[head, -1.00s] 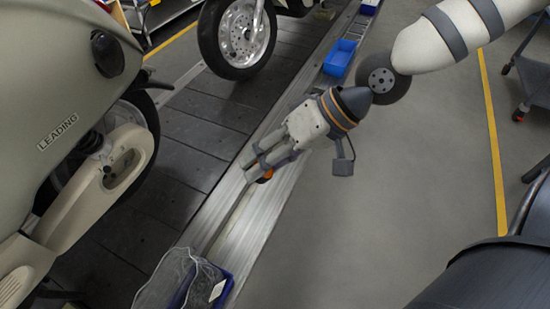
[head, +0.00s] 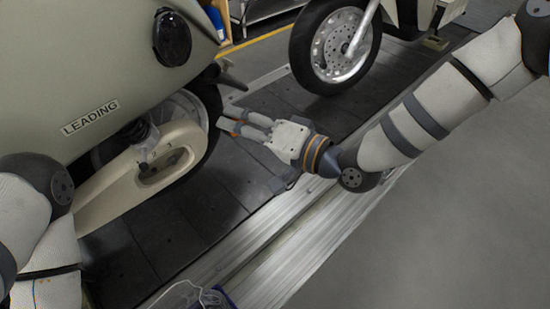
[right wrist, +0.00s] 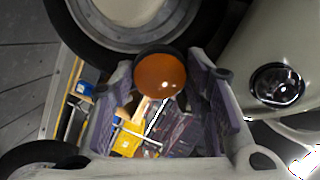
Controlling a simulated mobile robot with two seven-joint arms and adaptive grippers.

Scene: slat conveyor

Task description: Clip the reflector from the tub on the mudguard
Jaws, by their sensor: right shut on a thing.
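My right gripper (head: 229,118) reaches in from the right in the head view, its fingers pointing left at the scooter's rear wheel. It is shut on the round orange reflector (right wrist: 161,75), which shows between the fingertips in the right wrist view. In the head view only a small orange bit shows at the fingers. A dark pointed piece (head: 231,80) that looks like the mudguard sticks out behind the scooter, above the gripper in the picture and apart from it. My left gripper is out of view; only its arm shows at lower left.
The beige scooter (head: 90,75) fills the left side. A second scooter's front wheel (head: 335,48) stands beyond. A blue tub with a clear bag (head: 180,296) is at the bottom edge. The dark slats (head: 215,200) below my gripper look clear.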

